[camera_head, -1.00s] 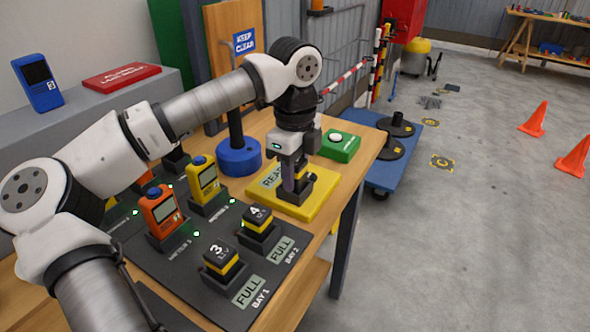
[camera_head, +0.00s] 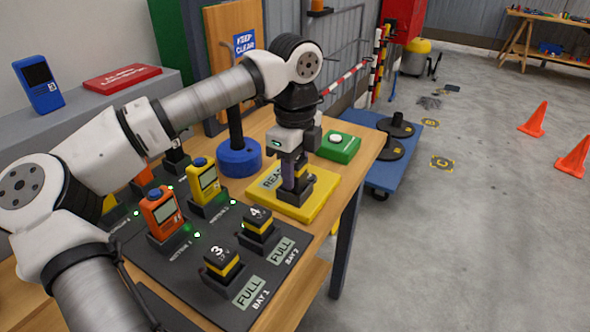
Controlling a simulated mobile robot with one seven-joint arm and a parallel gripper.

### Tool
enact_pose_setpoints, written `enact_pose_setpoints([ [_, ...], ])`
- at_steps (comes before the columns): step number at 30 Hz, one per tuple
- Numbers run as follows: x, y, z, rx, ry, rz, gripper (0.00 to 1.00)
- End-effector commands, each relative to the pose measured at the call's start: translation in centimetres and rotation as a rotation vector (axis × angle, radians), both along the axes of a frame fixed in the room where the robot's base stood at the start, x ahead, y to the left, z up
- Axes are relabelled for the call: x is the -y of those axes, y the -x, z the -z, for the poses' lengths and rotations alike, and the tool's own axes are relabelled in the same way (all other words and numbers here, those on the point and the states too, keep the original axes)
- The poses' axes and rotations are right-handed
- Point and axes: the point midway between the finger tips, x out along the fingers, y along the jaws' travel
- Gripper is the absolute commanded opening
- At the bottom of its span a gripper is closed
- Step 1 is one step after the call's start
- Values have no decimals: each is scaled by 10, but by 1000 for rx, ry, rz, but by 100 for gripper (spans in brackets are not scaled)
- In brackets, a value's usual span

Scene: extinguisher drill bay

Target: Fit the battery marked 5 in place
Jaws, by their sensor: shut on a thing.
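My gripper (camera_head: 294,172) points straight down over the yellow plate (camera_head: 319,207), which carries a READY label. It is shut on a dark block (camera_head: 298,188) at the dark holder on this plate. The fingers hide most of the block, and no number can be read on it. I cannot tell whether it is fully seated. A battery marked 3 (camera_head: 222,260) stands in the holder at BAY 1. A battery marked 4 (camera_head: 258,224) stands in the holder at BAY 2. Both bays have FULL labels.
An orange meter (camera_head: 161,212) and a yellow meter (camera_head: 205,182) stand in holders left of the plate. A blue round base with a post (camera_head: 239,157) and a green box with a white button (camera_head: 340,146) are close behind the gripper. The table's right edge is near.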

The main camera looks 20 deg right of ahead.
Motion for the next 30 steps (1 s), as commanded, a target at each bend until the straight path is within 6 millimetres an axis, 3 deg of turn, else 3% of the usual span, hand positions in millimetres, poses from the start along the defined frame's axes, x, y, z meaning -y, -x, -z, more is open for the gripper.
enact_pose_setpoints([
  [18, 0, 0, -34, 3, 2, -2, 1],
  [30, 0, 0, -37, 0, 2, -1, 1],
])
